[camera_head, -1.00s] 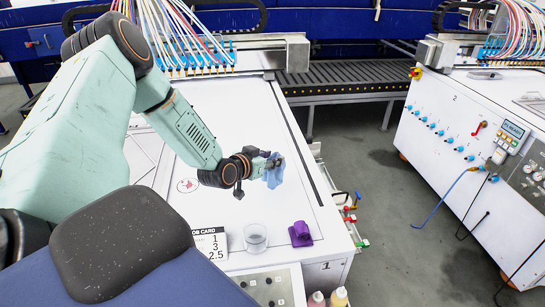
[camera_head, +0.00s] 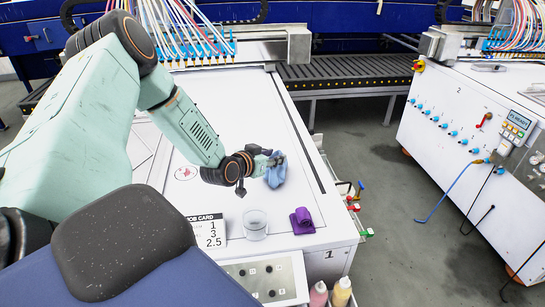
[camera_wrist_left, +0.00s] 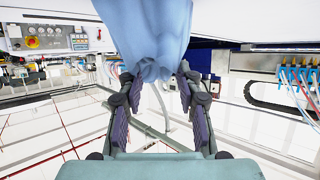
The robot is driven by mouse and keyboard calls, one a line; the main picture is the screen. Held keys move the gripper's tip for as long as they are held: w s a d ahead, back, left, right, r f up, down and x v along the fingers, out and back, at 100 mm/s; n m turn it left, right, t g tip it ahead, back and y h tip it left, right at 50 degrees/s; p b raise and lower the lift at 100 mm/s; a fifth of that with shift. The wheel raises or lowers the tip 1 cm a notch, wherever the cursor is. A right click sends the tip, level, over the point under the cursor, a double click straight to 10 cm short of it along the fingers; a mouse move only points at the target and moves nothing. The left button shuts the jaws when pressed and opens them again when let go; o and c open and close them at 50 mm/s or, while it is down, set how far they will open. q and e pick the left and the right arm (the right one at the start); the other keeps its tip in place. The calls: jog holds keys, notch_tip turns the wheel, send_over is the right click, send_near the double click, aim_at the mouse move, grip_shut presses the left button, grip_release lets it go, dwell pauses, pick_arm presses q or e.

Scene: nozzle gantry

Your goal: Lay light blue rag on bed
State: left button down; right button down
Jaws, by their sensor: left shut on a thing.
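The light blue rag (camera_head: 276,175) is bunched in my left gripper (camera_head: 272,160) and hangs down over the white bed (camera_head: 245,110) of machine 1. In the left wrist view the rag (camera_wrist_left: 150,35) spreads from the top of the picture down to between the two fingertips of the left gripper (camera_wrist_left: 154,82). The gripper is shut on the rag's edge. I cannot tell whether the rag's lower end touches the bed. My right gripper is not in view.
A clear glass beaker (camera_head: 255,225), a purple rag (camera_head: 302,221) and a job card (camera_head: 207,231) are at the bed's front. Bottles (camera_head: 341,292) stand by the front edge. A hose gantry (camera_head: 270,47) crosses the back. Machine 2 (camera_head: 455,125) stands right across a clear floor gap.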

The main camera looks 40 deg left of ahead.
pick_arm(q)
jog(key=shift+a+f+b, duration=0.15)
jog(key=shift+f+b, duration=0.15)
jog(key=shift+f, duration=0.15)
jog(key=c, duration=0.8)
grip_release()
notch_tip(320, 180, up, 8)
jog(key=shift+f, duration=0.25)
notch_tip(320, 180, up, 2)
jog(key=shift+r, duration=0.25)
